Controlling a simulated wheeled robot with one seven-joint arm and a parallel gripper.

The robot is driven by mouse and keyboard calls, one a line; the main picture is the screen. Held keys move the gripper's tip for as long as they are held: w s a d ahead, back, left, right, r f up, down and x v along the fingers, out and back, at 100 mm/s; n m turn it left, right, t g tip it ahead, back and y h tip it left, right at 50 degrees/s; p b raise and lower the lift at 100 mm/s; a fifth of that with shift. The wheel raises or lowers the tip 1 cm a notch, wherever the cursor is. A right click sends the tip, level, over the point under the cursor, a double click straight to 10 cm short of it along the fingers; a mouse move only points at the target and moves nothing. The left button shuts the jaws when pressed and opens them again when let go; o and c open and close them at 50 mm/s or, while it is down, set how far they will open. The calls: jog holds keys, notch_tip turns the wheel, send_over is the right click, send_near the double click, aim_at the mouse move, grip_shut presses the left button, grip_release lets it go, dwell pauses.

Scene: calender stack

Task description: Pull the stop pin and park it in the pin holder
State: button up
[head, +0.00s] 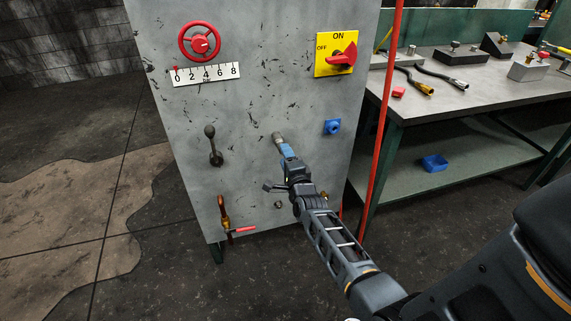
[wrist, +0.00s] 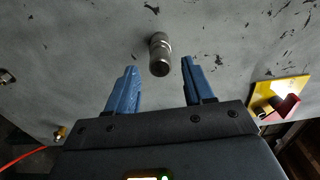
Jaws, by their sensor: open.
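A grey metal cylinder, which looks like the stop pin (head: 277,138), sticks out of the grey machine panel. In the wrist view the stop pin (wrist: 160,55) shows between and just beyond my blue fingertips, with a gap on both sides. My gripper (head: 286,151) is open and empty, close to the pin; its fingers also show in the wrist view (wrist: 159,68). A blue block with a round socket (head: 332,127), which looks like the pin holder, is on the panel to the right of the pin. I cannot see it in the wrist view.
The panel (head: 255,75) carries a red handwheel (head: 199,41), a scale (head: 206,75), a dark lever (head: 213,146), a red-handled valve (head: 232,230) and a yellow switch plate (head: 337,53). A red vertical pipe (head: 381,125) and a workbench (head: 470,85) stand to the right.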

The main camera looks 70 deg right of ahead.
jog(key=x, duration=0.3)
jog(key=shift+f+b, duration=0.15)
jog(key=shift+b, duration=0.15)
jog(key=shift+b+x, duration=0.5)
jog(key=shift+x, duration=0.6)
grip_shut()
grip_release()
jog(key=v, duration=0.7)
